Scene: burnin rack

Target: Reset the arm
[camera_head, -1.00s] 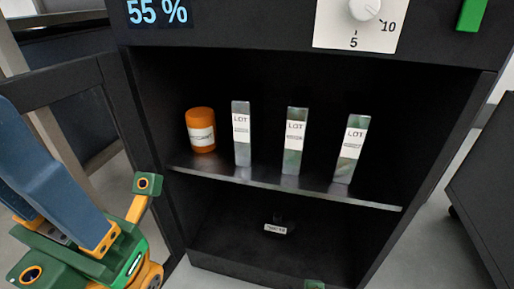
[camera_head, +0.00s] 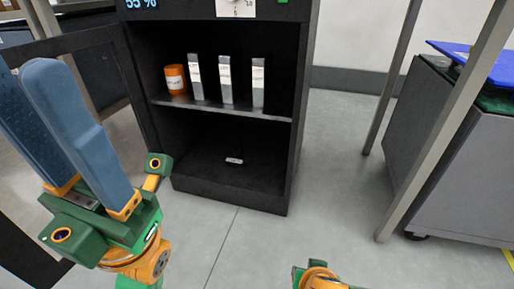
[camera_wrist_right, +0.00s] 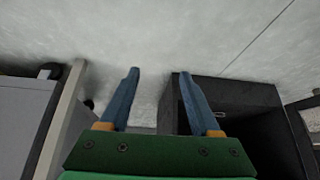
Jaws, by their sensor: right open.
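My right gripper (camera_wrist_right: 158,76) is open and empty in the right wrist view, its blue fingers apart over the grey floor. In the head view only green and orange parts of my right arm show at the bottom edge; its fingers are out of view there. My left gripper (camera_head: 24,68) stands at the left of the head view, in front of the open door side of the black cabinet (camera_head: 235,190). Its two blue fingers are apart with nothing between them.
An orange bottle (camera_head: 175,79) and three labelled upright pieces (camera_head: 226,80) stand on the cabinet shelf (camera_head: 215,107). A small tagged item (camera_head: 234,161) lies below. A grey cart (camera_head: 465,165) and metal posts (camera_head: 445,120) stand right. Floor between is clear.

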